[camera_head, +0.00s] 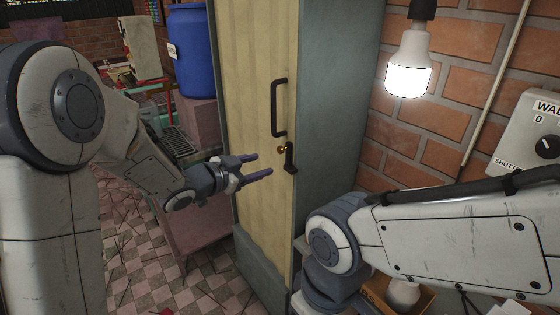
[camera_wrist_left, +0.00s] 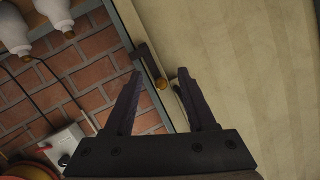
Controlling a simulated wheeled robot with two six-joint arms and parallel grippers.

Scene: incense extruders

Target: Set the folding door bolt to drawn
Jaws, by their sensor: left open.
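The folding door (camera_head: 248,75) is a tall cream panel with a grey-green frame. A dark pull handle (camera_head: 274,108) is fixed near its right edge. Below the handle are a small brass knob (camera_head: 281,149) and a dark bolt piece (camera_head: 290,160). My left gripper (camera_head: 262,165) is open and empty, just left of the bolt. Contact cannot be told. My right gripper is out of view.
A lit bulb (camera_head: 408,65) hangs by the brick wall (camera_head: 450,60) at right, near a wall box (camera_head: 532,125) with a dial. My right arm crosses the lower right, above a wooden tray (camera_head: 418,302). A blue barrel (camera_head: 192,50) stands behind left. Tiled floor shows below.

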